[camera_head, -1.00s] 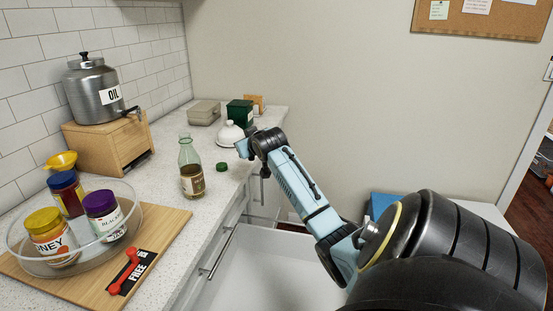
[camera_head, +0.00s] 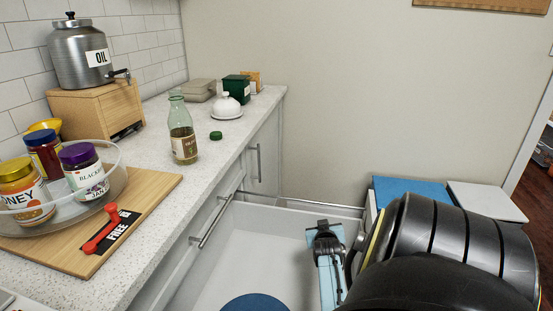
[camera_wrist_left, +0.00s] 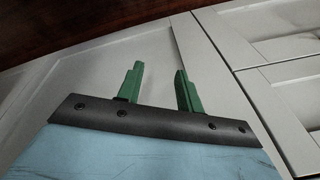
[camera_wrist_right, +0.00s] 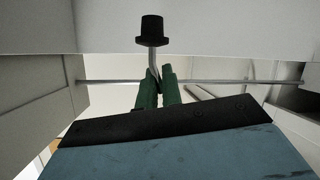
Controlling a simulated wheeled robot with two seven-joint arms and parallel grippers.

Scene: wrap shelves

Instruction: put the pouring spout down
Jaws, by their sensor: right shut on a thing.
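The pouring spout (camera_wrist_right: 152,30) has a black stopper and a thin metal tube. In the right wrist view my right gripper (camera_wrist_right: 155,82) is shut on its tube, with the stopper beyond the fingertips. In the head view my right arm is over the open white drawer (camera_head: 270,250); I cannot make out the spout there. My left gripper (camera_wrist_left: 160,80) is open and empty, facing pale panelled fronts in the left wrist view. It is not in the head view.
An uncapped glass bottle (camera_head: 183,140) stands on the counter (camera_head: 165,167) with a green cap (camera_head: 216,135) beside it. A cutting board (camera_head: 150,192) with a glass bowl of jars lies nearer. A round blue thing (camera_head: 255,303) shows at the bottom. The drawer's visible floor is mostly clear.

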